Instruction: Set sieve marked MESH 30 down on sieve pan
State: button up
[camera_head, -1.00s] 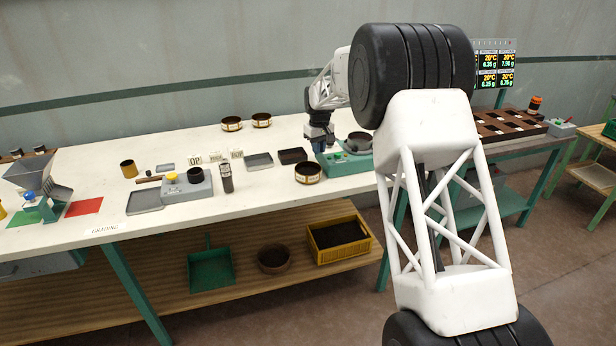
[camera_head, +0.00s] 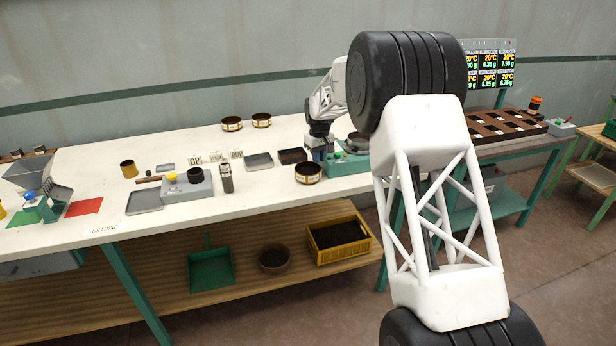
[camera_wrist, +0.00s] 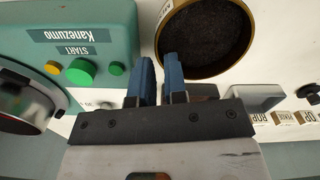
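A brass-ringed sieve with pale labels (camera_head: 308,173) stands on the table just left of the green shaker; its mesh marking is too small to read. In the wrist view the sieve (camera_wrist: 205,38) is at the top, with a dark round inside. My gripper (camera_head: 319,155) is behind the sieve, beside the shaker. In the wrist view its two blue fingers (camera_wrist: 159,62) are apart, tips near the sieve's rim; I cannot tell if they touch it. A round pan (camera_head: 358,138) sits on the shaker, partly hidden by my arm; its metal side (camera_wrist: 22,112) shows in the wrist view.
The green shaker (camera_head: 345,164) has a START button panel. Two more labelled sieves (camera_head: 232,124) (camera_head: 261,120) stand farther back.

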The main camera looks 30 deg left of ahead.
aim_at(319, 166)
jog(key=shift+f, duration=2.05)
jog(key=shift+c, duration=0.3)
grip_shut()
jog(key=shift+r, duration=0.3)
jog(key=shift+s+d+r, duration=0.1)
jog(key=shift+r, duration=1.45)
jog(key=s+d+r, duration=0.1)
jog(key=s+d, duration=0.8)
jog(key=s, duration=0.3)
jog(key=shift+s+r, duration=0.2)
jog(key=shift+s, duration=0.15)
jog(key=shift+s+d, duration=0.1)
jog(key=shift+s, duration=0.05)
